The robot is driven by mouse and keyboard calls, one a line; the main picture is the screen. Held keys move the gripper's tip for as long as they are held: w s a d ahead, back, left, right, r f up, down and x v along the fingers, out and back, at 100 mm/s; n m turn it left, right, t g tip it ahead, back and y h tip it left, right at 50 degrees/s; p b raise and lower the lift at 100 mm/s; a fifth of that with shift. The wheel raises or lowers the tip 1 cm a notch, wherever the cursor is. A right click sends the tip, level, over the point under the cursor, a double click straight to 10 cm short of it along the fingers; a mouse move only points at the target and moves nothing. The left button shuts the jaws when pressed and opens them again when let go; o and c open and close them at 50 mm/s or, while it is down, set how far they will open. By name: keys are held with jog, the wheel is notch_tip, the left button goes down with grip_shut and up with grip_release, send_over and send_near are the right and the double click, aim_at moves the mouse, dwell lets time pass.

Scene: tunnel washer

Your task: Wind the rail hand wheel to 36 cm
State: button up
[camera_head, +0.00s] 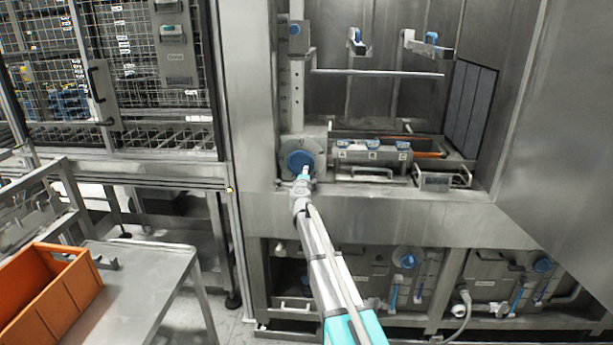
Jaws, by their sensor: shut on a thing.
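The horizontal rail (378,72) crosses the bay near the upper part of that strip.
Blue valves (407,260) sit below. At left are a mesh guard (140,50), a steel table (150,280) and an orange crate (50,295).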

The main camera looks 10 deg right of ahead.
jog(key=shift+s+r, duration=0.1)
jog(key=shift+s, duration=0.05)
jog(key=shift+c, duration=0.3)
jog(key=shift+o, duration=0.5)
jog(key=shift+s+r+p, duration=0.1)
jog(key=shift+r+p, duration=0.05)
jog(key=shift+p, duration=0.15)
jog(key=shift+o, duration=0.2)
jog(key=shift+a, duration=0.15)
dwell(0.4)
jog(key=o, duration=0.5)
jog(key=shift+r, duration=0.1)
jog(key=shift+o, duration=0.2)
jog(key=shift+s, duration=0.1)
jog(key=shift+s, duration=0.35)
jog(key=v, duration=0.6)
